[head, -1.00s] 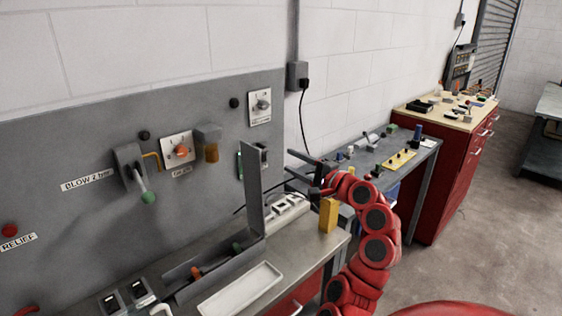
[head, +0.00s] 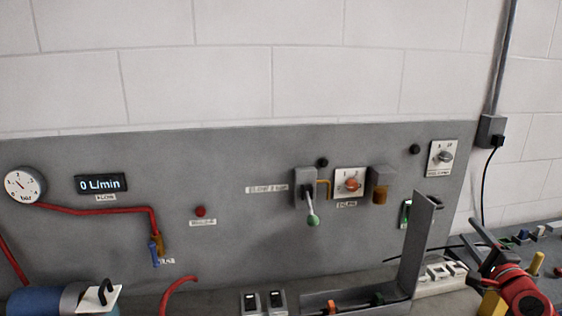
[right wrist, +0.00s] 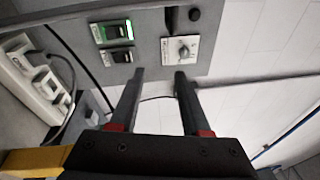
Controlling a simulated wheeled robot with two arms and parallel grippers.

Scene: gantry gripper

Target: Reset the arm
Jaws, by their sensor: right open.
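My right arm, red, shows at the lower right of the head view. Its gripper (head: 460,234) has two dark fingers apart, pointing left toward the grey upright plate (head: 418,245). In the right wrist view the right gripper (right wrist: 160,72) is open with nothing between the fingers. Beyond its tips are a rotary knob plate (right wrist: 188,51) and a green-lit switch (right wrist: 115,31) on the grey panel. My left gripper does not show.
The grey wall panel (head: 110,150) carries a gauge (head: 24,185), a display reading 0 L/min (head: 101,184), a green-tipped lever (head: 312,219) and an orange knob (head: 352,184). A white power strip (head: 440,277) stands beside the upright plate. A yellow block (head: 491,303) is near my right arm.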

